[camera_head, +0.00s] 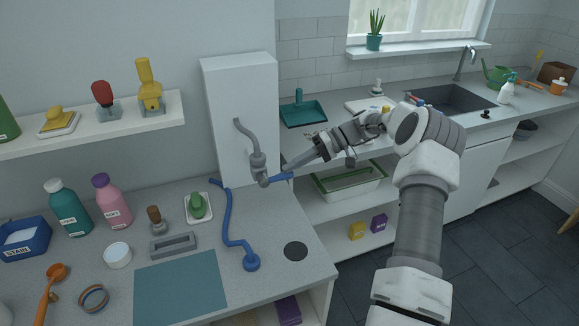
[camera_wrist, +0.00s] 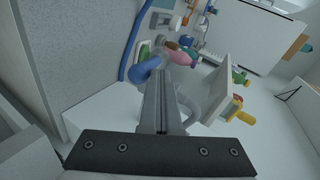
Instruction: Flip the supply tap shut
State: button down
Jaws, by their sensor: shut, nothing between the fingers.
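The supply tap (camera_head: 258,166) is a grey valve on a curved grey pipe in front of a white box-like column. Its blue lever (camera_head: 279,178) points out to the right, roughly level. In the wrist view the blue lever (camera_wrist: 145,70) shows just left of the fingertips, with the grey pipe behind to the right. My gripper (camera_head: 287,167) is shut and empty, reaching in from the right with its tips close to the lever. I cannot tell whether they touch it. Part of the valve is hidden behind the fingers in the wrist view.
A teal dustpan (camera_head: 303,108) lies on the back counter. The white column (camera_head: 240,100) stands close behind the tap.

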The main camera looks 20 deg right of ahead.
jog(key=shift+d+f+b, duration=0.1)
jog(key=shift+f+b, duration=0.25)
jog(key=shift+f, duration=0.05)
jog(key=shift+d+f, duration=0.1)
jog(key=shift+f, duration=0.1)
jog(key=shift+s, duration=0.1)
